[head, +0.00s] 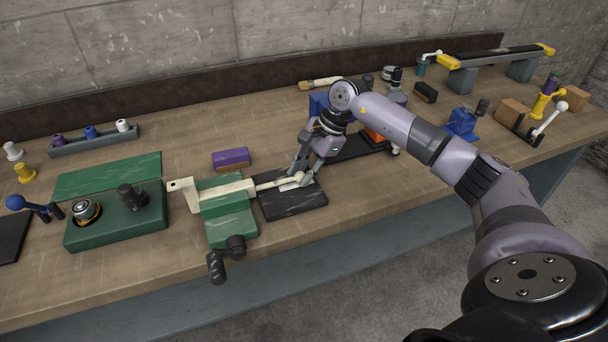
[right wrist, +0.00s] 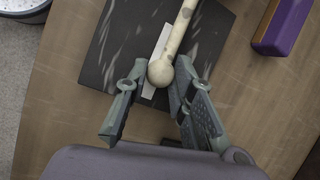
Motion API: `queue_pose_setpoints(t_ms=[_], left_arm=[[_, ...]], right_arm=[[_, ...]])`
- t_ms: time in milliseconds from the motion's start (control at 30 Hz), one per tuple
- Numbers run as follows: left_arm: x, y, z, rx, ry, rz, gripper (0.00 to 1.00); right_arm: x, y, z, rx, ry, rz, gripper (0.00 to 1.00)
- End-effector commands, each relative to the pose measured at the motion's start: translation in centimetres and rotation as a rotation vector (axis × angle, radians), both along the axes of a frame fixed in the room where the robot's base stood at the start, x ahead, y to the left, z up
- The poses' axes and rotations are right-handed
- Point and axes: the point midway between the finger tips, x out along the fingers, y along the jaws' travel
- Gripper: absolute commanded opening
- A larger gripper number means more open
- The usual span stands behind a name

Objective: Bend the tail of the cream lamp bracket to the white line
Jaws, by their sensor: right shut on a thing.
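The cream lamp bracket (head: 192,194) is clamped in a green vise (head: 230,226). Its tail (head: 270,186) reaches right over a dark plate (head: 290,206) and ends in a ball. The ball (right wrist: 161,72) sits between the fingers of my right gripper (right wrist: 152,100), which is shut on the tail's end. The white line (right wrist: 152,88) is a strip on the dark plate. In the right wrist view the ball partly covers it, and the tail runs at a slight angle to it, up and right. My right gripper also shows in the head view (head: 301,178). My left gripper is not in view.
A purple block (head: 231,157) lies behind the vise. A green box (head: 116,216) with a black knob stands left of it. Blue, orange and black items stand behind and right of my right gripper. The bench's front edge is close to the dark plate.

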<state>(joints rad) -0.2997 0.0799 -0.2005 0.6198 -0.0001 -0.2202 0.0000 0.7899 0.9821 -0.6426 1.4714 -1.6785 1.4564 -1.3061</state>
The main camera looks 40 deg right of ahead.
Motion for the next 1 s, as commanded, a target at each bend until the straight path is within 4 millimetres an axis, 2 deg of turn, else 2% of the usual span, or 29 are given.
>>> queue_pose_setpoints(t_ms=[33, 67, 367, 733, 867, 1000], left_arm=[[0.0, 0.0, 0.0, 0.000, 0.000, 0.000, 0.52], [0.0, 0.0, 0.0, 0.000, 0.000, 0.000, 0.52], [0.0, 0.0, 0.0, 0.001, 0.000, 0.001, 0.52], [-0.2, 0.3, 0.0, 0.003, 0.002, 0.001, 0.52], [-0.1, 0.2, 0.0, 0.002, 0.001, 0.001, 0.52], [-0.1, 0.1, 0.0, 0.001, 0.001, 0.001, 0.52]], right_arm=[[0.0, 0.0, 0.0, 0.000, -0.001, -0.001, 0.00], [0.0, 0.0, 0.0, 0.000, -0.001, -0.001, 0.24], [0.0, 0.0, 0.0, 0.000, 0.000, -0.002, 0.44], [-0.1, -0.2, 0.4, -0.001, -0.001, -0.003, 0.44], [-0.3, -1.0, 2.0, -0.002, -0.003, -0.005, 0.44], [-0.9, -2.0, 4.8, -0.001, -0.005, -0.004, 0.44]])
